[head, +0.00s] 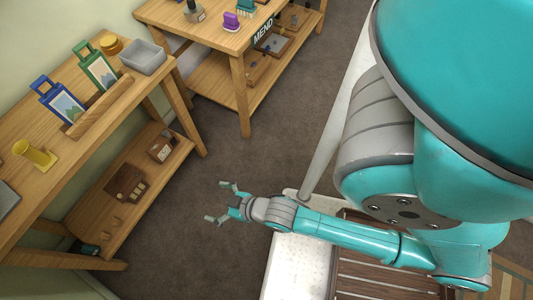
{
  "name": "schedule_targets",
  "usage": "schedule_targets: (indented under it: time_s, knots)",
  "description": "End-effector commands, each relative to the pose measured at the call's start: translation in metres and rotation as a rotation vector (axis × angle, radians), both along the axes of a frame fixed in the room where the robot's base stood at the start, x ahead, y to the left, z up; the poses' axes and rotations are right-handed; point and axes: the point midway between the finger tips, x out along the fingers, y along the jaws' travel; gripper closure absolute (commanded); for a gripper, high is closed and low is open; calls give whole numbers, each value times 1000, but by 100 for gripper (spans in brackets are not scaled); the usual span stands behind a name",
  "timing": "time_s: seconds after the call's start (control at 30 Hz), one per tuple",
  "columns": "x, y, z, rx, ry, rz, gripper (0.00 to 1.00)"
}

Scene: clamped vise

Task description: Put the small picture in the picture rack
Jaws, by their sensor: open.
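A picture in a blue frame with a top handle (60,102) and a picture in a green frame with a top handle (96,67) stand on the left table. Both are upright, just behind the front bar of the long wooden picture rack (100,106). The bar covers their lower edges, so I cannot tell whether they sit in its slot. I cannot clearly tell which one is the small picture. My gripper (219,202) is open and empty over the floor, to the right of and well apart from the table.
The left table also holds a grey bin (143,57), an orange round container (111,44) and a yellow cylinder object (35,154). Its lower shelf (135,200) carries brown boxes. A second table (215,37) stands at the back. Floor between is clear.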

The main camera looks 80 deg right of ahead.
Motion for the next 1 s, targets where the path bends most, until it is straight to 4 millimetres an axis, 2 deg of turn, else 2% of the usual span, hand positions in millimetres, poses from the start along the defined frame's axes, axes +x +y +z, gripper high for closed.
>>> schedule_targets:
  time_s: [0.03, 0.2, 0.4, 0.5, 0.7, 1.0]
  knots:
    - [-20, 5, 7, -1, -11, 9, 0]
    - [-72, 15, 42, -4, -76, 33, 0]
    - [-123, 24, 93, -5, -153, 64, 0]
    - [-142, 26, 117, -4, -185, 77, 0]
    - [-162, 29, 149, -1, -229, 92, 0]
    - [-165, 29, 155, -2, -237, 94, 0]
